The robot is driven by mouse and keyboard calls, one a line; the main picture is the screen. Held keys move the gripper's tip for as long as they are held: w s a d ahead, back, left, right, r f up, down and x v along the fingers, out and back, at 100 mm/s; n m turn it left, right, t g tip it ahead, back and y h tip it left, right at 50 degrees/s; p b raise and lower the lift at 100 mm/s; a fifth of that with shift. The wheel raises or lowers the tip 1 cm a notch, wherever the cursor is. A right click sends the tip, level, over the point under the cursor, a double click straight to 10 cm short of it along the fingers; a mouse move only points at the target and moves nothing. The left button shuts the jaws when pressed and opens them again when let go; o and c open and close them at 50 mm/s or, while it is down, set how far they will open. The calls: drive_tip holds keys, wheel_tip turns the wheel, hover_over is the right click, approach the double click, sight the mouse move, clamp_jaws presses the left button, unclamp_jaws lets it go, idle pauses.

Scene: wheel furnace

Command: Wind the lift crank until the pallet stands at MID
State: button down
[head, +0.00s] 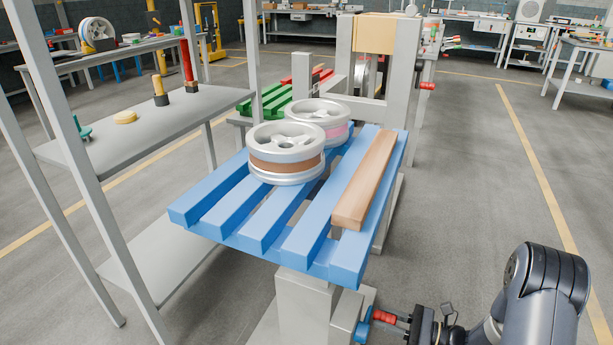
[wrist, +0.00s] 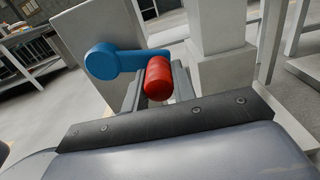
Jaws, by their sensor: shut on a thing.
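The blue slatted pallet (head: 262,235) rests level on top of a grey lift column (head: 303,305). The lift crank has a blue arm (wrist: 118,61) and a red handle (wrist: 158,78), low on the column's side. The crank's red handle also shows in the head view (head: 384,317). My gripper (head: 402,319) is shut on the red handle from the right. In the wrist view the blue arm points right from its round hub, slightly upward. No MID mark is readable in either view.
Two wheels with coloured bands, a near one (head: 286,153) and a far one (head: 318,119), and a wooden plank (head: 365,180) lie on the pallet. A grey shelf rack (head: 150,110) stands close at left. The floor at right (head: 480,190) is clear.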

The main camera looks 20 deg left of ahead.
drive_tip(key=shift+s+f+b, duration=0.2)
drive_tip(key=shift+s+f, duration=0.1)
drive_tip(key=shift+f, duration=0.2)
drive_tip(key=shift+s+f+b, duration=0.15)
drive_tip(key=shift+s+f, duration=0.15)
drive_tip(key=shift+f, duration=0.2)
drive_tip(key=shift+s+f+b, duration=0.6)
drive_tip(key=shift+s+f, duration=0.3)
drive_tip(key=shift+s, duration=0.15)
drive_tip(key=c, duration=1.6)
unclamp_jaws()
drive_tip(key=shift+s+a+f, duration=0.1)
drive_tip(key=shift+s, duration=0.15)
drive_tip(key=shift+o, duration=1.4)
drive_tip(key=shift+w, duration=0.1)
